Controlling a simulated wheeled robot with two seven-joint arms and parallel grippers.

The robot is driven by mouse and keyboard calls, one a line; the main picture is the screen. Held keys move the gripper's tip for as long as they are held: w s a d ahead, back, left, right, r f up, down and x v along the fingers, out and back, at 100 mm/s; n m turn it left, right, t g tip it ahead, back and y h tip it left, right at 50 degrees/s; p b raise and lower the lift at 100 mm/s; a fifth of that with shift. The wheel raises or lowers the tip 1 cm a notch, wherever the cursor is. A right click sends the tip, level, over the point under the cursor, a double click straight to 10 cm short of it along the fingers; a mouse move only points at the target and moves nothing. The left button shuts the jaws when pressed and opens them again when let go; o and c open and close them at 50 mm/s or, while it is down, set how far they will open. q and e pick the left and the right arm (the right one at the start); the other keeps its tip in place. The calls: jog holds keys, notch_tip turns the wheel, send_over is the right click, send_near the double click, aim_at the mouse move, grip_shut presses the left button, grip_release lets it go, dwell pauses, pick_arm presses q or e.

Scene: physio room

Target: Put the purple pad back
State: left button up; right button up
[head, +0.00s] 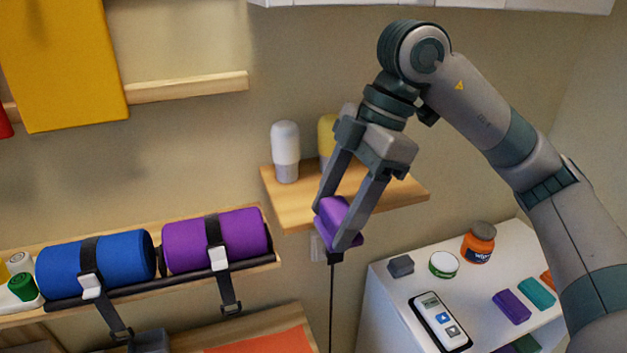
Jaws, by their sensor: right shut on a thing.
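My right gripper (338,218) is shut on a small purple pad (331,213), with a finger on each side of it. The held pad is in the air, tilted, in front of the wooden wall shelf's front edge (300,217). The fingers cover part of it. Another small purple block (511,306) lies on the white cabinet top (388,287) at the lower right, beside a teal block (537,293). My left gripper is not in view.
A white-capped bottle (286,152) and a partly hidden yellow one (327,135) stand on the wall shelf. A dark grey block (401,266), a white tub (443,265), an orange jar (478,242) and a handheld device (440,322) occupy the cabinet. Strapped blue (120,262) and purple (185,246) rolls lie left.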

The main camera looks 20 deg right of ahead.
jog(key=shift+w+a+p, duration=0.1)
jog(key=shift+w+p, duration=1.15)
jog(key=shift+w, duration=1.95)
jog(key=shift+w+r+p, duration=0.2)
jog(key=shift+w+p, duration=0.3)
jog(key=shift+w, duration=0.05)
jog(key=shift+w+r+p, duration=0.1)
jog(key=shift+w+p, duration=0.7)
jog(key=shift+w, duration=0.45)
jog(key=shift+f, duration=0.55)
jog(key=shift+f+p, duration=0.3)
jog(key=shift+p, duration=0.1)
jog(key=shift+s+f, duration=0.15)
